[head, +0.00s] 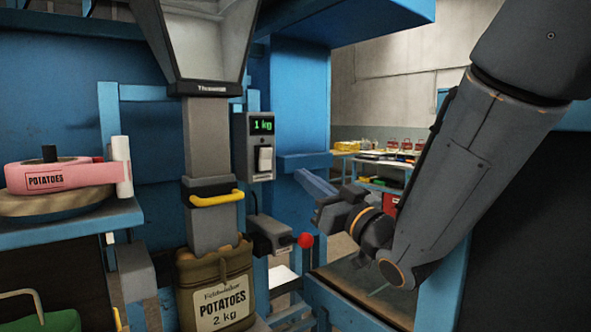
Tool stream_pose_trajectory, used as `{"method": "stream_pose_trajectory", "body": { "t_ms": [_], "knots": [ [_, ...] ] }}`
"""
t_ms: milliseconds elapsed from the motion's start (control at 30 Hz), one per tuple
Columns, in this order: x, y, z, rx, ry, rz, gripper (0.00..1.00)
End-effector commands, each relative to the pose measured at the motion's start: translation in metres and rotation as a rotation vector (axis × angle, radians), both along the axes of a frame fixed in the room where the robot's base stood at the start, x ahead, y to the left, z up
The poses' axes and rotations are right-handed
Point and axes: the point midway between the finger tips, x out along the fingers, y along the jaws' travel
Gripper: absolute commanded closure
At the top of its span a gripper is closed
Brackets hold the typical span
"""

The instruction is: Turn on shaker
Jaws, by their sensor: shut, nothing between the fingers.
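I cannot tell from any label which part is the shaker. My gripper (321,212) is shut and empty. In the picture it lies right of the control box and just above and right of the red knob, apparently touching neither. Its fingertips are small and dark, so their exact distance is unclear.
A brown sack (216,284) labelled "POTATOES 2 kg" hangs under the spout (209,140), below a yellow handle (217,199). A pink label roll (60,176) and white cylinder (122,166) sit on the blue shelf (70,232) at left. Blue frame posts stand around my arm.

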Motion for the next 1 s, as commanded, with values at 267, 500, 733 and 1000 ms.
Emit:
{"method": "stream_pose_trajectory", "body": {
  "t_ms": [267,500,733,1000],
  "knots": [
    [0.041,0.027,0.018,-0.001,0.000,-0.001,1.00],
    [0.076,0.050,0.032,0.001,0.000,-0.002,1.00],
    [0.096,0.063,0.039,-0.001,0.001,-0.003,1.00],
    [0.101,0.066,0.040,0.000,0.000,-0.004,1.00]
  ]
}}
